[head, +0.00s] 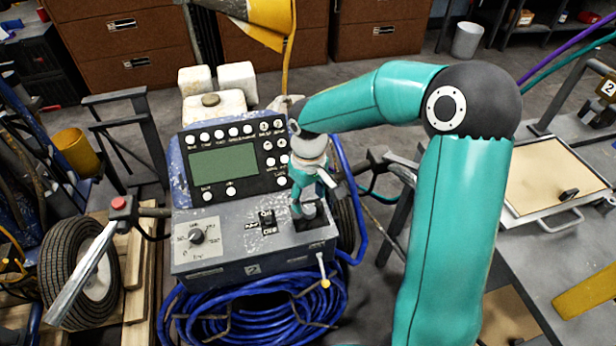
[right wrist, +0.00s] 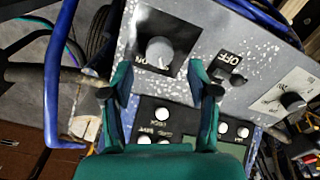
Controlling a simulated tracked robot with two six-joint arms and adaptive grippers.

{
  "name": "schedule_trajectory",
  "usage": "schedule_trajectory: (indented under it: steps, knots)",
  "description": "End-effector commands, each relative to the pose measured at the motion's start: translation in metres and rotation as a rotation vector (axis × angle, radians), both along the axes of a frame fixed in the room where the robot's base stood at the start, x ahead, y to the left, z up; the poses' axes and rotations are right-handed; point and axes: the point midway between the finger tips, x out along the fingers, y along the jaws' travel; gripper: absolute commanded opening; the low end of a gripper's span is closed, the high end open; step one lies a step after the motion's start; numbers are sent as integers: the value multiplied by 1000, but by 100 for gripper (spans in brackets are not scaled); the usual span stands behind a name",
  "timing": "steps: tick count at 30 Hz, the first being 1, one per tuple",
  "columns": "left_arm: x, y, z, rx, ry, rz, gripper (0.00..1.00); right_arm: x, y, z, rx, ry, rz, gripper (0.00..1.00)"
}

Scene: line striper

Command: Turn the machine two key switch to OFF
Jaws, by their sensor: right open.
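Machine two's grey console (head: 225,245) bears a "2" on its front edge. At its right end, a dark square plate (head: 318,228) lies mostly under my right gripper (head: 308,203). In the right wrist view this plate carries a round grey knob (right wrist: 160,50), which looks like the key switch, with a partly hidden label below it. My right gripper also shows there (right wrist: 160,78), open, its fingers apart with the knob between and just beyond their tips. I cannot tell whether they touch it. The knob's exact setting is unclear. My left gripper is out of view.
A black ON/OFF toggle (head: 267,219) sits beside the plate, and a dial (head: 196,237) is farther left. A button panel with a green screen (head: 223,163) rises behind. Blue hose (head: 255,318) coils below. A metal handle (head: 85,270) crosses at left.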

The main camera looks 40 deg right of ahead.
Motion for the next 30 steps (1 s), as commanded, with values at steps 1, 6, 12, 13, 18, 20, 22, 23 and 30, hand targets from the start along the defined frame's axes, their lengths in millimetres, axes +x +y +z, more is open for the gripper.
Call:
schedule_trajectory:
  steps: [1, 6, 12, 13, 18, 20, 22, 23, 30]
  knots:
    - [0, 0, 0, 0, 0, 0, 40, 1, 0, 12, -2, -6, 0, 60]
    - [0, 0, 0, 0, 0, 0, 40, 1, 0, 46, -1, -6, 1, 60]
    - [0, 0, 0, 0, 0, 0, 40, 1, 1, 73, 1, -4, 1, 60]
    - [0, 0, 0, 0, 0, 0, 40, 1, 0, 75, 1, -2, 2, 60]
    - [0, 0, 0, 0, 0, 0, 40, 0, 1, 80, 1, 0, 2, 60]
    - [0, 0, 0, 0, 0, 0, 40, 0, 1, 80, 1, 0, 2, 60]
    - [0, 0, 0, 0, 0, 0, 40, 0, 1, 80, 1, 0, 2, 60]
    - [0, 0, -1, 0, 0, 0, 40, 0, 1, 80, 1, 0, 2, 60]
    - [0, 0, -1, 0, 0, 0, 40, 0, 1, 80, 1, 0, 1, 60]
